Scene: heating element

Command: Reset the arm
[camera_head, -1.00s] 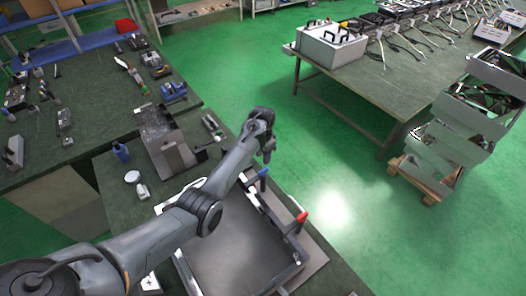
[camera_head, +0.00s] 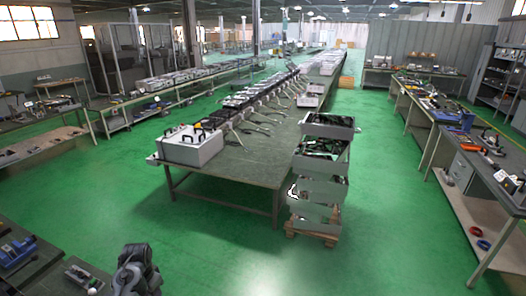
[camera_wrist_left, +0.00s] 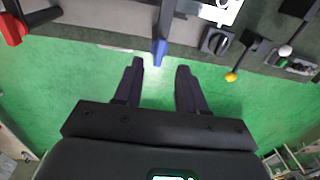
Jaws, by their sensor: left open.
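My left arm shows at the bottom of the head view (camera_head: 135,272) as a dark grey joint; its gripper is out of that frame. In the left wrist view my left gripper (camera_wrist_left: 160,65) has its two dark fingers apart with nothing held between them. A blue-tipped lever (camera_wrist_left: 158,50) is in line with the gap, beyond the fingertips; it seems apart from them. A red-tipped lever (camera_wrist_left: 13,28) is at the upper left. Green floor shows below and between the fingers. My right gripper is in neither view.
A long table (camera_head: 235,185) with a white case (camera_head: 192,148) stands ahead. Stacked grey crates (camera_head: 318,190) sit at its right end. Workbenches line the right (camera_head: 500,185) and lower left (camera_head: 28,262). A yellow-tipped tool (camera_wrist_left: 231,77) lies at the bench edge. Open green floor lies between the tables.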

